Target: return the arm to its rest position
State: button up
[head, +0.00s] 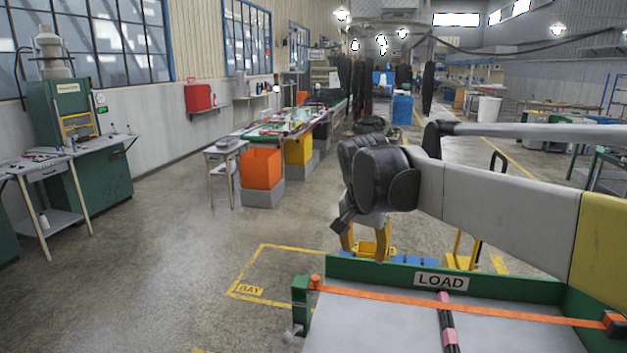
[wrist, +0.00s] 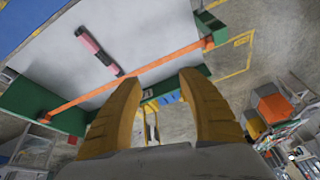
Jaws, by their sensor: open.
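My gripper (head: 363,246) hangs at the end of my arm in the head view, yellow fingers pointing down. It is beyond the far edge of the green-walled load bed (head: 345,268). In the wrist view my gripper (wrist: 160,84) has its two yellow fingers spread apart, with nothing between them but background. My black wrist joint and grey arm links reach in from the right of the head view, above the bed.
A dark hose with pink bands (head: 447,325) lies on the bed, also seen in the wrist view (wrist: 98,50). An orange strap (head: 460,305) crosses above it. Yellow bay lines (head: 262,270) mark open floor at left. An orange bin (head: 260,168) stands farther back.

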jog(key=s+d+f+n+t+b, duration=0.1)
jog(key=s+f, duration=0.3)
jog(key=s, duration=0.4)
jog(key=s+d+f+n+t+y, duration=0.1)
jog(key=s+d+f+n, duration=0.2)
jog(key=s, duration=0.6)
jog(key=s+d+f+n+t+b, duration=0.1)
jog(key=s+d+f, duration=0.3)
jog(key=s, duration=0.5)
jog(key=shift+f+n+b, duration=0.3)
jog(key=shift+f+n, duration=0.1)
jog(key=shift+f, duration=0.15)
